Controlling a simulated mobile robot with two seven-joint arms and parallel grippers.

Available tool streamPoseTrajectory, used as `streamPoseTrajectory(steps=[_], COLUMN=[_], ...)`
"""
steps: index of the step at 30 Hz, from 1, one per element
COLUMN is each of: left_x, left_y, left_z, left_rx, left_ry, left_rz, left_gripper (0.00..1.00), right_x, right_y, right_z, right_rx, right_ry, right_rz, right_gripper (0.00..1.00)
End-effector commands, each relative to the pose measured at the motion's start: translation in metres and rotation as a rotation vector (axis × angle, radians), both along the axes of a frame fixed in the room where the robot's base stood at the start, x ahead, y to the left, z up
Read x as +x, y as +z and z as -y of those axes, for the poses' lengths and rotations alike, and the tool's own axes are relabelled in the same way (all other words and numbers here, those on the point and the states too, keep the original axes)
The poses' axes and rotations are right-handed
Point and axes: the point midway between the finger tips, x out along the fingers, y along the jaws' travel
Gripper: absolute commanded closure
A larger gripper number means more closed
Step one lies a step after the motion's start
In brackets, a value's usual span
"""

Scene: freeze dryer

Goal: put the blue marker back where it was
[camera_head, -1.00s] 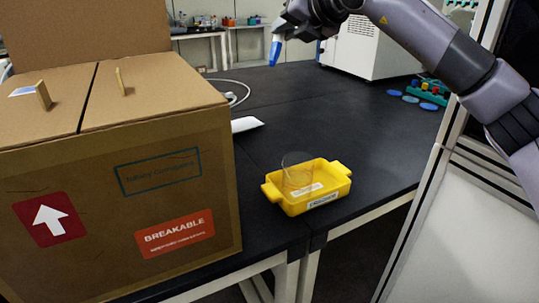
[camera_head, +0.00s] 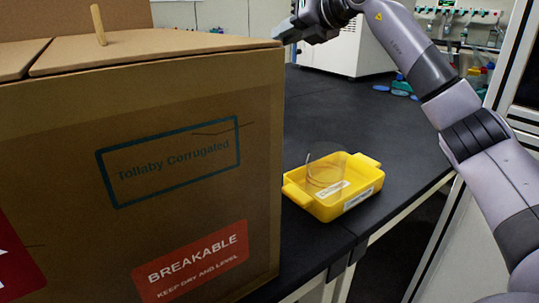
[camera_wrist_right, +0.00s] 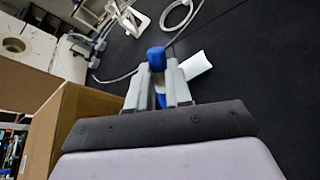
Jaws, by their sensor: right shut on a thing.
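The blue marker (camera_wrist_right: 157,58) shows in the right wrist view, with its blue end sticking up between the fingers. My right gripper (camera_wrist_right: 158,80) is shut on it. In the head view my right gripper (camera_head: 284,32) is at the top, beside the far right corner of the cardboard box. The box hides the marker in that view. My left gripper is not in view.
A large cardboard box (camera_head: 90,235) fills the left of the head view. A yellow tray (camera_head: 356,196) holding a clear beaker (camera_head: 325,178) stands near the black bench's edge. Blue round lids (camera_head: 400,91) lie farther back. The bench middle (camera_head: 330,110) is clear.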

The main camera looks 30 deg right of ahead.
Motion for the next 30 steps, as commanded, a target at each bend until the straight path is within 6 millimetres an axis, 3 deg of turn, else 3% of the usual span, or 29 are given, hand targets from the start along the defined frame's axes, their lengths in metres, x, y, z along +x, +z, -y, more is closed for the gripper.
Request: streamPoseTrajectory(steps=[5,11,15,19,26,30], left_x=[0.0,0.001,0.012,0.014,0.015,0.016], left_y=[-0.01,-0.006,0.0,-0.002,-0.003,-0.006], left_z=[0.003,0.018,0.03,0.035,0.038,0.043], left_rx=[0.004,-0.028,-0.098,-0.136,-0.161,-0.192], left_ry=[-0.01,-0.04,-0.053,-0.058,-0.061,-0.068], left_rz=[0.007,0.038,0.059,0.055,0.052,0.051], left_gripper=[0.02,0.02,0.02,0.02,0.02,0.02], right_x=[0.0,0.0,0.0,-0.001,0.0,0.0], right_y=[-0.04,-0.094,-0.129,-0.149,-0.164,-0.186], right_z=[0.0,0.0,0.0,0.001,0.0,0.001], right_rx=[-0.003,-0.002,-0.002,0.0,-0.001,-0.002], right_ry=[0.0,-0.001,0.0,-0.001,-0.001,-0.002], right_rz=[-0.006,-0.006,-0.005,-0.003,-0.003,-0.004], right_gripper=[1.0,1.0,1.0,1.0,1.0,1.0])
